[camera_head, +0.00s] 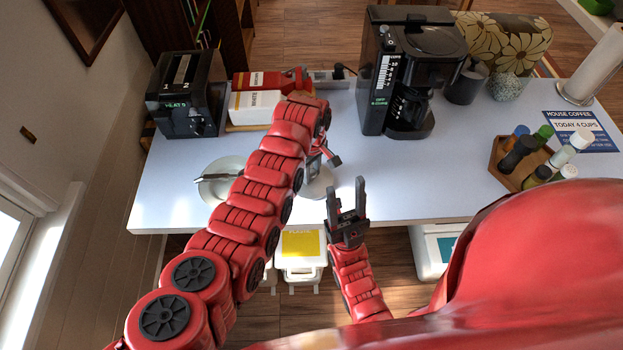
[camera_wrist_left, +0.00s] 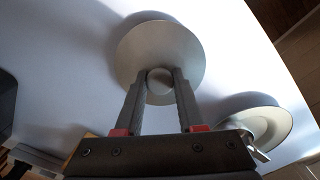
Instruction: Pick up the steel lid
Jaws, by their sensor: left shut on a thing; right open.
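The steel lid (camera_wrist_left: 160,42) is a round, pale metal disc with a round knob, seen from above in the left wrist view. My left gripper (camera_wrist_left: 159,80) is shut on the lid's knob, one finger on each side. In the head view the lid (camera_head: 318,186) shows partly at the table's front part, with my left arm and gripper (camera_head: 322,163) covering some of it. A shadow lies beside the lid; I cannot tell whether it is clear of the table. My right gripper (camera_head: 346,200) is open and empty at the table's front edge, right of the lid.
A round dish (camera_head: 214,188) with a utensil lies left of my left arm. A toaster (camera_head: 187,95), boxes (camera_head: 255,108) and coffee maker (camera_head: 408,75) stand behind. A wooden bottle caddy (camera_head: 510,178) is at right. The middle right of the white table (camera_head: 430,175) is clear.

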